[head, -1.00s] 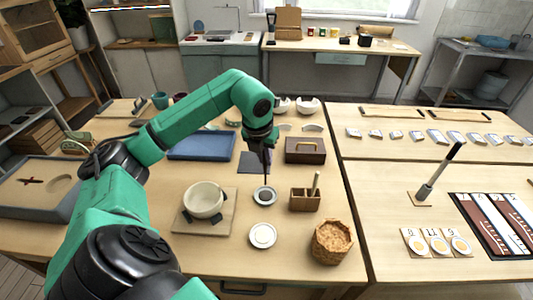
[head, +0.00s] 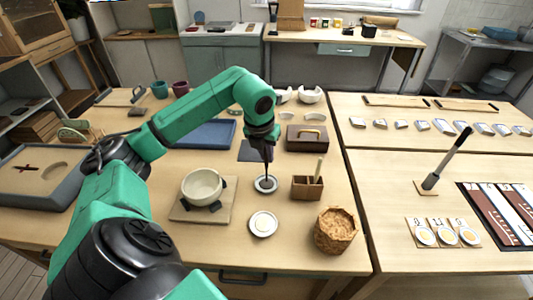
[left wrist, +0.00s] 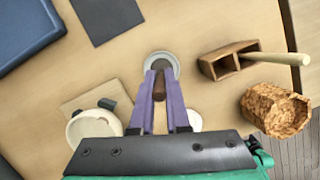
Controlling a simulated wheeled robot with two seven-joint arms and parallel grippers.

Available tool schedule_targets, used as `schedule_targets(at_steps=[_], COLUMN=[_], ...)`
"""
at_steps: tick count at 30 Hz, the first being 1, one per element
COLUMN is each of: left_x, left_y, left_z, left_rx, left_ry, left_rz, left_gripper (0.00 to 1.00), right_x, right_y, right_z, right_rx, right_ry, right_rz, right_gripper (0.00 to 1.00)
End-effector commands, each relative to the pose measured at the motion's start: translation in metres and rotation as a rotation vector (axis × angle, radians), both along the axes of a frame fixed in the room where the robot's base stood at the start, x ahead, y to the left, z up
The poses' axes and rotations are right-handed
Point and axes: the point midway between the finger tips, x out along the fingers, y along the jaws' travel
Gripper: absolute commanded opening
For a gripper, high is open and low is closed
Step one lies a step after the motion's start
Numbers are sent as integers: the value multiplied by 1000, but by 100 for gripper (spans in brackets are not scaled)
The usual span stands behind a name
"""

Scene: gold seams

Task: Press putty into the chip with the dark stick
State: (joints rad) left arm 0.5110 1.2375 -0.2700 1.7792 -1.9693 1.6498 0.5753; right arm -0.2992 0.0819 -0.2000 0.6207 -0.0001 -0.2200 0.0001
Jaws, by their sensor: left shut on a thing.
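My left gripper (head: 265,150) points down over a small round dish (head: 256,190) with dark grey content. It is shut on the dark stick (head: 267,170), whose brown shaft shows between the purple fingers (left wrist: 159,86) in the left wrist view. The stick's lower end overlaps the dish in the head view; I cannot tell whether it touches the content. A cream bowl (head: 201,184) stands on a square board (head: 178,212) to the left, with dark supports against it. I cannot make out a chip in its rim. My right gripper is out of view.
A pale dish (head: 263,233) stands in front. A blue tray (head: 205,134), dark mat (head: 251,150) and brown box (head: 306,138) lie behind.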

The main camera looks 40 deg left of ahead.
Motion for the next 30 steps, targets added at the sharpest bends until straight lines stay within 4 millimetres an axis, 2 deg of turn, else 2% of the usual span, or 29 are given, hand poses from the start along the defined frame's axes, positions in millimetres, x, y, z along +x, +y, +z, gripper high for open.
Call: schedule_targets(at_steps=[30], left_x=[0], left_y=[0], left_z=[-10], left_rx=[0], left_ry=[0], left_rz=[0], left_gripper=[0], right_x=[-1], right_y=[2], right_z=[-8], right_rx=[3], right_ry=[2], right_rz=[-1], right_gripper=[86])
